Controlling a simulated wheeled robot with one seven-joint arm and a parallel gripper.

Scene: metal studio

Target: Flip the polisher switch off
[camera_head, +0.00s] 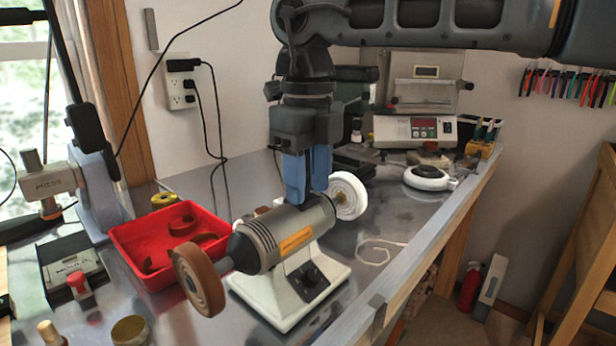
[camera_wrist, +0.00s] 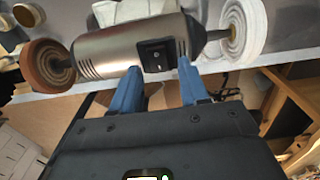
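The polisher (camera_head: 270,232) stands on the metal bench, with a silver motor body, a brown wheel (camera_head: 199,280) and a white wheel (camera_head: 347,196). A black panel with a dark knob or switch (camera_head: 309,281) shows on its white base. In the wrist view, a black switch panel (camera_wrist: 157,56) shows on the motor body (camera_wrist: 115,50). My gripper (camera_head: 307,194) points down just above and behind the motor body. In the wrist view my gripper (camera_wrist: 158,68) has its blue fingers apart, one either side of the switch panel and empty. Whether they touch the body is unclear.
A red tray (camera_head: 130,250) with curved pieces lies left of the polisher. A white-topped round device (camera_head: 428,178) and a machine with a display (camera_head: 415,130) stand farther back.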

